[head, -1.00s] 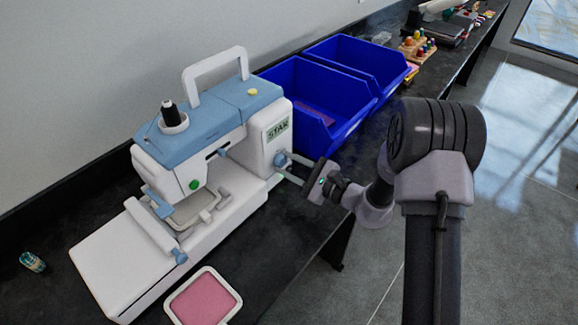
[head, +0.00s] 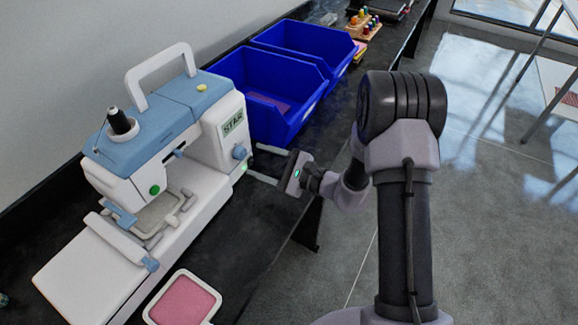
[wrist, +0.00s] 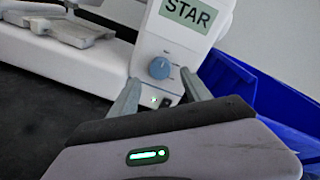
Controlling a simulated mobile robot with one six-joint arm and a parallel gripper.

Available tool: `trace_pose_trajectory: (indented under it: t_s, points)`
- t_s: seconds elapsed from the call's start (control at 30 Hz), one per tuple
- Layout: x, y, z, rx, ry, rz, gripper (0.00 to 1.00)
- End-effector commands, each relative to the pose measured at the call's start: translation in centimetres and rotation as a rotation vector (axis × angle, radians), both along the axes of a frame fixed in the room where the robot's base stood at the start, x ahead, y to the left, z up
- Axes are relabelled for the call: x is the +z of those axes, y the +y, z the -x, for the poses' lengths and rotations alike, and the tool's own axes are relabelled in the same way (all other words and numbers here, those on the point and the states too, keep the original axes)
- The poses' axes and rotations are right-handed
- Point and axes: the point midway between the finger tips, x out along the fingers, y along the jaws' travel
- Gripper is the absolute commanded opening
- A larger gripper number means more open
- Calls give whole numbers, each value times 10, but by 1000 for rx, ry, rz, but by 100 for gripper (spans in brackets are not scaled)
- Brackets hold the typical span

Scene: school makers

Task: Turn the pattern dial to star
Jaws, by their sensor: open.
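A white and blue sewing machine (head: 165,150) stands on the dark counter. Its end panel carries a green display reading STAR (head: 233,123), which also shows in the wrist view (wrist: 187,14). Below it is the blue round pattern dial (head: 239,152), which the wrist view shows whole (wrist: 160,67). My gripper (head: 254,162) is open and empty, just right of the dial. In the wrist view its fingers (wrist: 162,84) point toward the panel below the dial, apart from it. A small green light (wrist: 153,100) glows on the panel below the dial.
Two blue bins (head: 285,115) stand behind and right of the machine. A pink-filled white frame (head: 184,301) lies on the counter in front. Colored pegs in a wooden block (head: 364,25) stand farther back. Open floor lies to the right.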

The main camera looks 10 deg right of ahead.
Motion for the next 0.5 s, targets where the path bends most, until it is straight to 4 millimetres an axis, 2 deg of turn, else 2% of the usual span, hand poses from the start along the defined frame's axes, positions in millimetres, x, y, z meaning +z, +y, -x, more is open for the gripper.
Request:
trace_pose_trajectory:
  t_s: [0.1,0.3,0.5]
  points:
    - [7,-34,22,-8,3,-1,56]
    - [10,-83,58,-6,1,-1,56]
    - [10,-106,77,-1,0,0,56]
